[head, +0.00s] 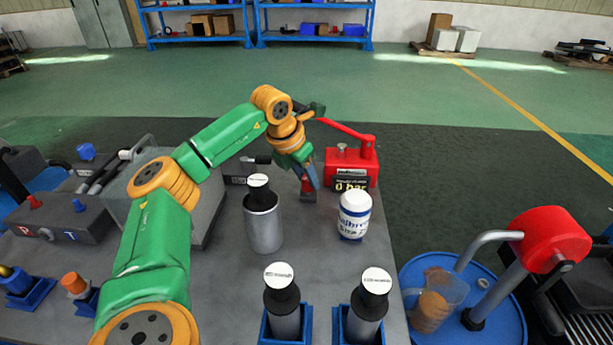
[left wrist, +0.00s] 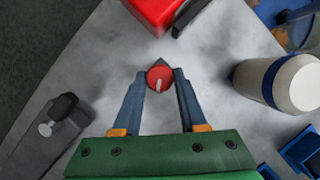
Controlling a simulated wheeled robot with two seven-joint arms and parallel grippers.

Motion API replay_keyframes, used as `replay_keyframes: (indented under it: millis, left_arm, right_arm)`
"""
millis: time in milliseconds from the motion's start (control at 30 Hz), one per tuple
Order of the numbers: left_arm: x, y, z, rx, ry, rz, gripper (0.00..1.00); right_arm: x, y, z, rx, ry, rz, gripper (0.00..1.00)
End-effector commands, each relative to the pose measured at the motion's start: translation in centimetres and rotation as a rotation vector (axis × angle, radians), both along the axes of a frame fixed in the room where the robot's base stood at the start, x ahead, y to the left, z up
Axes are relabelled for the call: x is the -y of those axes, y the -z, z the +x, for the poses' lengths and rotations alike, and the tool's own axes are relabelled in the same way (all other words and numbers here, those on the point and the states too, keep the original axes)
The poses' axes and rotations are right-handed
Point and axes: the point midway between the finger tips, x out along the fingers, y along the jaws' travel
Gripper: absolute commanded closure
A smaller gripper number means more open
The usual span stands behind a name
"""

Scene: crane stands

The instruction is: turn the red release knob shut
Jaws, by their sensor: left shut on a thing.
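The small round red release knob (left wrist: 159,74) shows in the left wrist view with a pale mark on its face, running roughly up and down in the picture. My left gripper (left wrist: 160,82) has its two blue-grey fingers on either side of the knob and is shut on it. In the head view the left gripper (head: 312,182) points down at the table beside the red pump unit (head: 352,164). There the knob is mostly hidden by the fingers. My right gripper is not in view.
The pump's red lever (head: 343,128) is just behind. Two black-topped cylinders sit in blue holders in front.

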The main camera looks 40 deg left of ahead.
Motion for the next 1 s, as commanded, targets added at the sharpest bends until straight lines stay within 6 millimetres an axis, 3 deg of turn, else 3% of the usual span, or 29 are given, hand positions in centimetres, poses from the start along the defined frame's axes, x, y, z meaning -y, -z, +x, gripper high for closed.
replay_keyframes:
  millis: [267, 1000]
  left_arm:
    - [0.1, -0.1, 0.0, -0.002, -0.124, 0.002, 1.0]
    - [0.5, -0.2, 0.2, 0.0, -0.76, -0.001, 1.0]
  right_arm:
    - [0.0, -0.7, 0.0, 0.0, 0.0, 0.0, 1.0]
    - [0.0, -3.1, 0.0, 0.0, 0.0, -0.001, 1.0]
